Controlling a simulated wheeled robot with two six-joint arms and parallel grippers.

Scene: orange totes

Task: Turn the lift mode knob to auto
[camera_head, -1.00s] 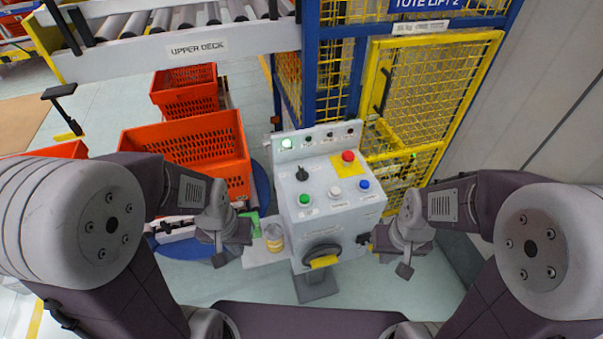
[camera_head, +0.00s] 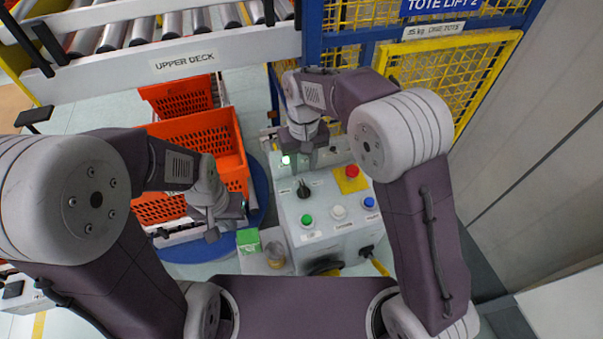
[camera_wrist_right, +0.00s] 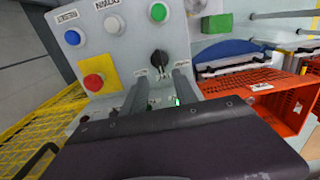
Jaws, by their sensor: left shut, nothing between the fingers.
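The black lift mode knob (camera_head: 304,189) is on the sloped top of the grey control box (camera_head: 325,240), above the green button. In the right wrist view the knob (camera_wrist_right: 159,60) stands just beyond and between my two fingertips, apart from them. My right gripper (camera_head: 303,160) hangs over the back of the box, behind the knob in the head view. Its fingers (camera_wrist_right: 160,82) are spread and empty. My left gripper (camera_head: 228,228) is shut and empty, left of the box. The knob's small labels are too blurred to read.
The panel also has a green button (camera_head: 307,219), a white button (camera_head: 338,212), a blue button (camera_head: 369,202) and a red stop button (camera_head: 352,171) on yellow. Orange totes (camera_head: 205,140) stand left. A green block (camera_head: 248,239) and a jar (camera_head: 275,254) sit beside the box.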

